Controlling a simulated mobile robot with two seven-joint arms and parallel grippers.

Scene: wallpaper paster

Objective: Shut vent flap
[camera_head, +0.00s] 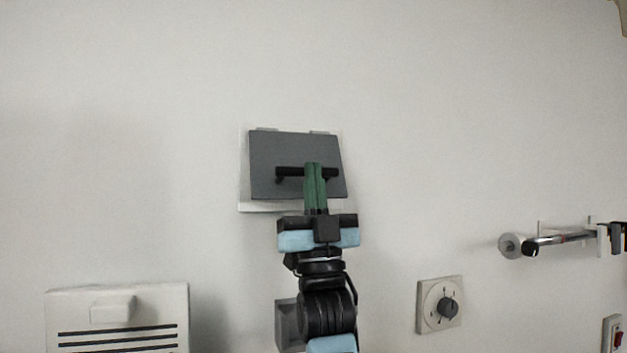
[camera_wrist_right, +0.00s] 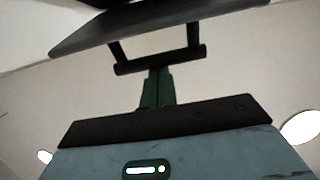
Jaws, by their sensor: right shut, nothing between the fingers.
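The vent flap (camera_head: 295,150) is a dark grey panel with hinges along its top edge, on a pale frame (camera_head: 265,207) on the wall. A black bar handle (camera_head: 290,171) crosses its lower half. My right gripper (camera_head: 314,166) has green fingers, closed together and empty, overlapping the handle from below. In the right wrist view the flap (camera_wrist_right: 150,25) shows edge-on at the top, with its handle (camera_wrist_right: 185,60) below it. There the fingers (camera_wrist_right: 157,75) end at the handle bar; I cannot tell whether they touch it. How far the flap stands open is hard to tell. My left gripper is not in view.
A white slotted box (camera_head: 150,312) is on the wall at lower left. A dial (camera_head: 447,307) sits right of my arm, with a metal rail (camera_head: 560,239) further right. A red switch (camera_head: 618,338) is at the lower right edge. The wall above the flap is clear.

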